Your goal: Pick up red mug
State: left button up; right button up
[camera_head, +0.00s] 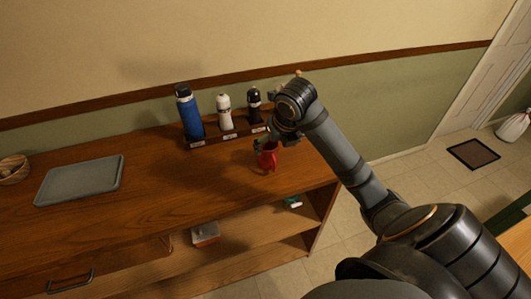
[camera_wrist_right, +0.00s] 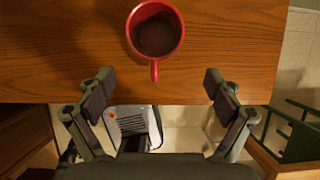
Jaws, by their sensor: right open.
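The red mug (camera_head: 268,158) stands on the wooden counter (camera_head: 150,190) near its right end. In the right wrist view the mug (camera_wrist_right: 155,35) is seen from above. Its dark inside shows, and its handle points down the picture toward my gripper. My right gripper (camera_wrist_right: 158,82) is open and empty, with one finger on each side of the handle's line and the mug beyond the fingertips. In the head view my right gripper (camera_head: 263,139) is just above and beside the mug, partly hidden by my arm. My left gripper is out of sight.
A grey tray (camera_head: 80,180) and a wicker basket (camera_head: 13,169) are at left. A white boxy appliance (camera_wrist_right: 133,122) sits below counter level.

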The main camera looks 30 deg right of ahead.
aim_at(272, 153)
jog(key=b+x, duration=0.2)
jog(key=x, duration=0.1)
jog(key=shift+f+b, duration=0.35)
jog(key=shift+f, duration=0.05)
jog(key=shift+b+x, duration=0.5)
jog(key=shift+x, duration=0.35)
jog(key=shift+w, duration=0.4)
jog(key=shift+w+a+f+b, duration=0.1)
jog(key=shift+w+f+b, duration=0.1)
jog(key=shift+f+b, duration=0.4)
jog(key=w+f, duration=0.2)
jog(key=f, duration=0.1)
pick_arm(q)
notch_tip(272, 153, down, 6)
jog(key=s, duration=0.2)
pick_arm(e)
jog(key=shift+s+r, duration=0.1)
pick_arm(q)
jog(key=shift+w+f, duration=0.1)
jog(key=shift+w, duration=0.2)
pick_arm(e)
jog(key=c, duration=1.5)
